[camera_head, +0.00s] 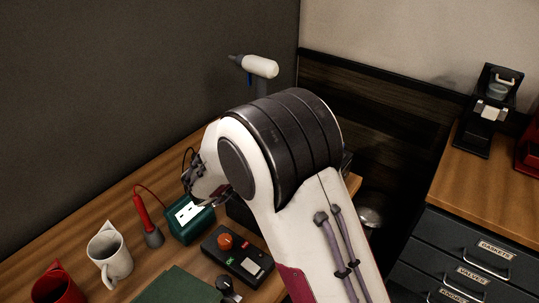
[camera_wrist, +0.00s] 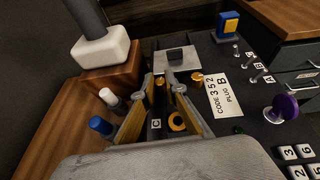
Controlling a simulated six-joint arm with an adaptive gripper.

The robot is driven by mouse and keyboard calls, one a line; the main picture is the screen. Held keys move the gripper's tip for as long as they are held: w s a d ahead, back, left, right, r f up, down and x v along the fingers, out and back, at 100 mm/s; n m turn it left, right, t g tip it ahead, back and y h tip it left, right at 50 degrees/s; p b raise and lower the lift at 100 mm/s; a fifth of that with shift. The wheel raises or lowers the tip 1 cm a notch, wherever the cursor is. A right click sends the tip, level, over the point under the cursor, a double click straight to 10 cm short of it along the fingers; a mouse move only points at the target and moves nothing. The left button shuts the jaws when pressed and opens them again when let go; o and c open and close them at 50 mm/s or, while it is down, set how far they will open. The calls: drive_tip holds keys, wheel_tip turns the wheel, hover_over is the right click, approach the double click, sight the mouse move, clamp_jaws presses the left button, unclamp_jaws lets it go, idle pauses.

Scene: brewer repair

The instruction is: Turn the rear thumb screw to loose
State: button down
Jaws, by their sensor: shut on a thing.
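In the wrist view my gripper (camera_wrist: 163,82) reaches away from the camera, its two yellow-padded fingers close together near a silver block with a dark square top (camera_wrist: 178,56). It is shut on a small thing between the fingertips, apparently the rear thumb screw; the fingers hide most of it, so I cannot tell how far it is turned. Below the fingers I see a dark surface with a "C" label (camera_wrist: 155,124) and a yellow ring (camera_wrist: 177,122). In the head view my arm covers the work spot, and the fingertips and the screw are hidden.
Blue (camera_wrist: 101,126) and white (camera_wrist: 108,97) pegs are close on the left.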

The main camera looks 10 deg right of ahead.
drive_tip(key=shift+d+r+n+t+y, duration=0.1)
drive_tip(key=shift+n+t+y, duration=0.6)
drive_tip(key=shift+n+y, duration=0.2)
drive_tip(key=c, duration=2)
unclamp_jaws()
drive_tip(key=shift+s, duration=0.1)
drive_tip(key=shift+c, duration=0.2)
drive_tip(key=shift+v, duration=6)
